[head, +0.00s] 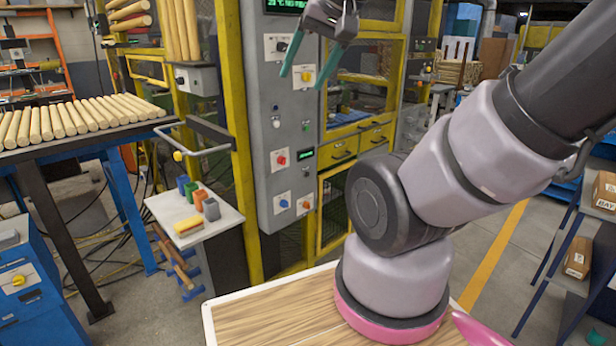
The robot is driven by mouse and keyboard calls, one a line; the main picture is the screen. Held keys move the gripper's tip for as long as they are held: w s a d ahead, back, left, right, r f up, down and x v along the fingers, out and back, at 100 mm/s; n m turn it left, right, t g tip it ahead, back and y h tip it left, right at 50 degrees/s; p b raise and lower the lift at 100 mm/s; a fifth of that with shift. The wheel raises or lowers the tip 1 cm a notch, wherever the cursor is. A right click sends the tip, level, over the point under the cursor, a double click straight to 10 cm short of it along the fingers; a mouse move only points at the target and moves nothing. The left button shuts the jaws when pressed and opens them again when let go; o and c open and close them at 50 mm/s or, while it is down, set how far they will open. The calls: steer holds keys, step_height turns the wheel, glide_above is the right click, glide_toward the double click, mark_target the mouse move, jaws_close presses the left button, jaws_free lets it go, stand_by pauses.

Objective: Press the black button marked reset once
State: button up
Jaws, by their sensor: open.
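A tall grey control panel (262,95) stands at the centre of the head view, with several coloured controls on it. A black control (282,46) on a white plate is near its top. A small dark one (276,123) is lower down. The labels are too small to read, so I cannot tell which is marked reset. My gripper (302,80) is open and empty, with green fingertips pointing down in front of the panel's upper right. Its fingers overlap the panel in the picture near a yellow control (306,76). I see no contact.
A red control (281,160) and a blue control (284,203) sit lower on the panel. Yellow frames (239,120) flank it. A small white shelf (215,222) with coloured blocks juts out at left. A table with wooden rods (70,118) is at far left.

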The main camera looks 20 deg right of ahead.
jaws_close()
stand_by(1.5)
